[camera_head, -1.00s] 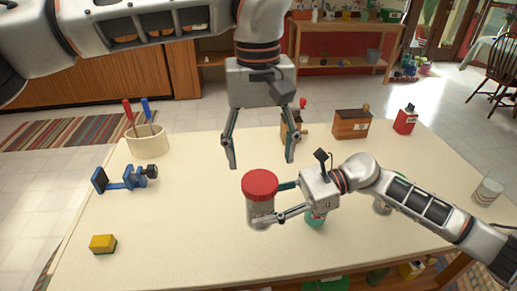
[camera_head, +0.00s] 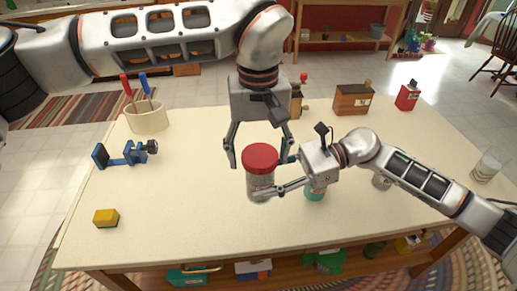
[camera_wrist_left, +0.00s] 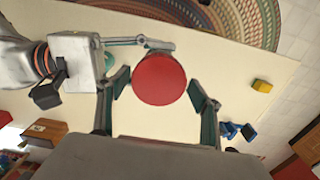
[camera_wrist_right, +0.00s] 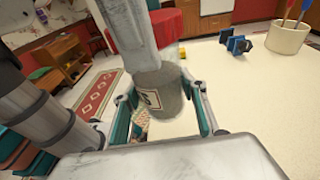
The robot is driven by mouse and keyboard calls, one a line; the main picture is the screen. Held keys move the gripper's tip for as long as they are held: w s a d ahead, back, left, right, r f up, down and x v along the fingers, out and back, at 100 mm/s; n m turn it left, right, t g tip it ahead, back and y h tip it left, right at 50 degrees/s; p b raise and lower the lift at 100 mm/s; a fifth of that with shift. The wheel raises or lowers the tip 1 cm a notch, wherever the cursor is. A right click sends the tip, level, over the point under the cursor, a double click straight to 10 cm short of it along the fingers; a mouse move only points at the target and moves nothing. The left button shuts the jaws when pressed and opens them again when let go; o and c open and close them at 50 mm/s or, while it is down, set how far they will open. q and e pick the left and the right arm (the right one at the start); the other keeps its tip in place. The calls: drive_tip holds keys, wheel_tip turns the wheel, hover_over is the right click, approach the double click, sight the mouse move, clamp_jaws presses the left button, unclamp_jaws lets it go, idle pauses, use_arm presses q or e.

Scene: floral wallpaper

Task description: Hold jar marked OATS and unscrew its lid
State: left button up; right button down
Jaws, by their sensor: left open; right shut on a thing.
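The jar (camera_head: 258,186) is clear with grey contents and has a red lid (camera_head: 260,158). It stands upright near the middle of the table; part of its label shows in the right wrist view (camera_wrist_right: 158,92), but I cannot read the whole word. My right gripper (camera_head: 262,178) is shut on the jar's body from the right, below the lid. My left gripper (camera_head: 258,162) points down over the jar, open, with one finger on each side of the lid. In the left wrist view the red lid (camera_wrist_left: 159,79) lies between the fingertips, with a gap visible on the right.
A blue clamp-like tool (camera_head: 125,154), a cream crock (camera_head: 147,119) with red and blue handles and a yellow block (camera_head: 106,218) are at left. A teal-topped container (camera_head: 315,192) is by my right gripper. A wooden box (camera_head: 352,100) stands behind.

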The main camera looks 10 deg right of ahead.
use_arm(q)
drive_tip(key=c, duration=1.2)
drive_tip(key=shift+o, duration=0.2)
drive_tip(key=n, duration=0.6)
drive_tip(key=shift+a, duration=0.2)
drive_tip(key=n, duration=0.5)
drive_tip(key=shift+s, duration=0.1)
drive_tip(key=n, duration=0.6)
drive_tip(key=shift+s+n, duration=0.15)
drive_tip(key=shift+n, duration=0.25)
drive_tip(key=n, duration=0.6)
drive_tip(key=shift+s+n, duration=0.15)
drive_tip(key=shift+n, duration=0.25)
drive_tip(key=n, duration=0.5)
drive_tip(key=shift+d, duration=0.15)
drive_tip(key=n, duration=0.3)
drive_tip(key=shift+s+d, duration=0.1)
drive_tip(key=n, duration=0.5)
drive_tip(key=shift+d, duration=0.1)
drive_tip(key=n, duration=0.5)
drive_tip(key=shift+d, duration=0.1)
